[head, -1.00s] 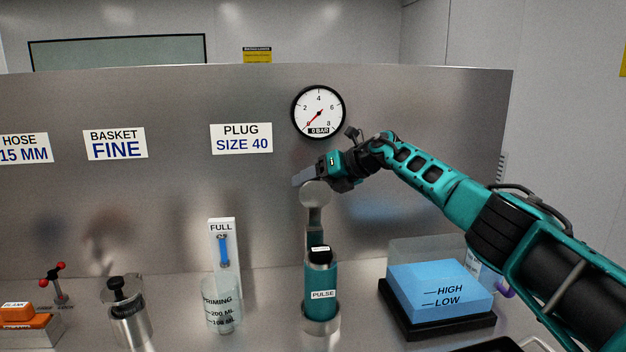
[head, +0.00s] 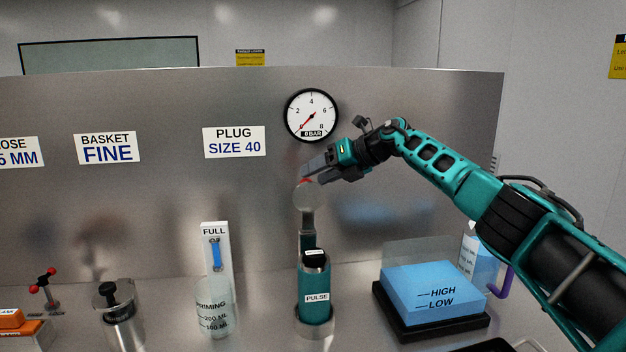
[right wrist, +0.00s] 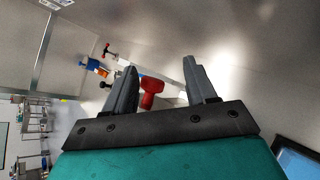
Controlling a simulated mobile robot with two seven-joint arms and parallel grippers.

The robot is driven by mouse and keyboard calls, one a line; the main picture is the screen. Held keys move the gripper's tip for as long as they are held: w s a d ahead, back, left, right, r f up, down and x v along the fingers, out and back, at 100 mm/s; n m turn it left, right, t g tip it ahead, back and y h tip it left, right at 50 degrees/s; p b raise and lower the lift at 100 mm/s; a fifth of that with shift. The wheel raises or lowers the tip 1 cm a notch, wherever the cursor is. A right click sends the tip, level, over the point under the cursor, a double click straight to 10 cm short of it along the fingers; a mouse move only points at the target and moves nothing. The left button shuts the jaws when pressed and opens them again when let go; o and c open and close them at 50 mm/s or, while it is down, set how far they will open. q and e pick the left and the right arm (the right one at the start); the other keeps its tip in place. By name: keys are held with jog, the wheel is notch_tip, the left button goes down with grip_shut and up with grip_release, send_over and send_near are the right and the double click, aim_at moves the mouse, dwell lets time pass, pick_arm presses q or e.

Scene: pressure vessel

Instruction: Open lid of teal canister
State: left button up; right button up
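The teal canister (head: 315,283), labelled PULSE, stands upright in a metal holder on the counter in the head view. Its black top (head: 315,258) carries a small white label; I cannot tell how firmly the lid sits. A grey round piece (head: 305,196) on a grey stem rises above and behind it. My right gripper (head: 307,172) is above the canister by this round piece, with a bit of red at its fingertips. In the right wrist view, its fingers (right wrist: 160,75) are apart, with a red part (right wrist: 152,92) showing between them; contact is unclear. My left gripper is out of view.
A priming beaker (head: 216,308) and a metal pot with a black knob (head: 120,312) stand left of the canister. A blue block marked HIGH and LOW (head: 435,290) sits on a black base at right. The steel panel with a gauge (head: 311,115) rises behind.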

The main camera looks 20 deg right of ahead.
jog(key=s+d+r, duration=0.3)
jog(key=d+r, duration=0.3)
jog(key=r, duration=0.1)
jog(key=shift+d, duration=0.25)
dwell(0.6)
jog(key=shift+s, duration=0.1)
dwell(0.4)
jog(key=v, duration=1.3)
jog(key=shift+b, duration=0.45)
